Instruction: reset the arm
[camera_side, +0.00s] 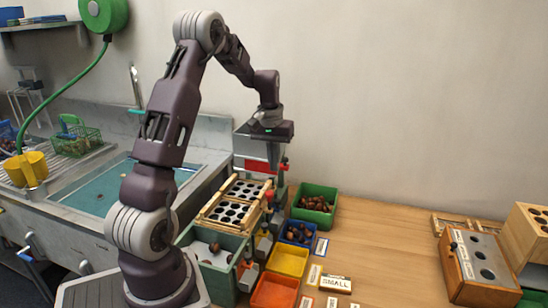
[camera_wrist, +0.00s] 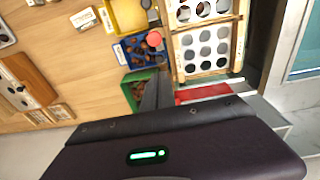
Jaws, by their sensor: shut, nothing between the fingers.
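My gripper (camera_side: 274,166) is shut and empty. It points down above the back of the sorting station, in front of the wall. In the wrist view its grey fingers (camera_wrist: 154,94) show beside the green bin, with my dark wrist housing filling the bottom. The sorting rack (camera_side: 232,212) has white plates with round holes in a wooden frame; it also shows in the wrist view (camera_wrist: 232,66). A green bin (camera_side: 331,222) with chestnuts stands to its right. A blue bin (camera_side: 312,244) with chestnuts is just in front of that.
Yellow (camera_side: 288,262) and orange (camera_side: 274,293) bins stand at the front, with a larger green bin (camera_side: 213,280) to their left. A sink (camera_side: 98,198) is at left. Wooden hole blocks (camera_side: 480,262) stand at right; the table between is mostly clear.

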